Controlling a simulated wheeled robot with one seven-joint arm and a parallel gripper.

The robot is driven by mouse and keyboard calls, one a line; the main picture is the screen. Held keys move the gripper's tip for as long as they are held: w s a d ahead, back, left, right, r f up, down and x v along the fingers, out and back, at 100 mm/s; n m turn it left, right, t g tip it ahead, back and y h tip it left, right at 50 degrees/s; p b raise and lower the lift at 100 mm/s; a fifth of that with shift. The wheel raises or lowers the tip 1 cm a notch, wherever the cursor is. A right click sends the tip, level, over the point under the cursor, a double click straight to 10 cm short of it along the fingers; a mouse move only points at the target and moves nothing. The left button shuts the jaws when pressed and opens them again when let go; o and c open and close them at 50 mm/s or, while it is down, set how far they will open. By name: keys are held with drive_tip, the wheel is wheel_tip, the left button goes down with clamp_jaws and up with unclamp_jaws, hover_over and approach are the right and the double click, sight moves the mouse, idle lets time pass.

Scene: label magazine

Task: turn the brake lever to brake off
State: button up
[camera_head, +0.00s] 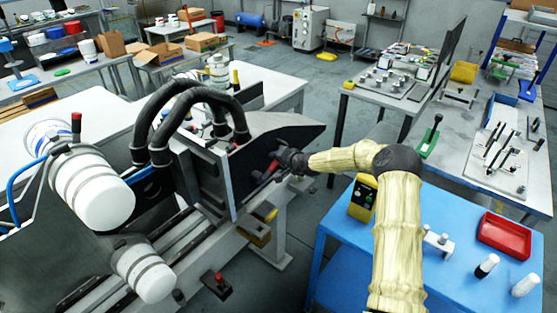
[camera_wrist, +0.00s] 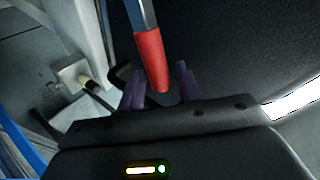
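The brake lever has a grey metal arm and a red grip (camera_wrist: 150,62), seen close up in the wrist view. In the head view a red lever (camera_head: 271,166) shows on the side of the dark machine housing (camera_head: 215,170), partly hidden by my gripper. My gripper (camera_head: 287,160) is at that housing side. In the wrist view its two dark fingers (camera_wrist: 158,80) are apart, one on each side of the grip's lower end. A gap shows on the right; contact on the left is unclear. Brake markings cannot be read.
A blue table (camera_head: 400,255) stands below my arm, with a yellow-black box (camera_head: 362,198), a red tray (camera_head: 505,235) and white-topped pieces. Thick black hoses (camera_head: 190,95) arch over the machine. A dark panel fills much of the wrist view.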

idle(0.3)
drive_tip(key=b+v, duration=0.3)
drive_tip(key=v, duration=1.4)
drive_tip(key=shift+s, duration=0.3)
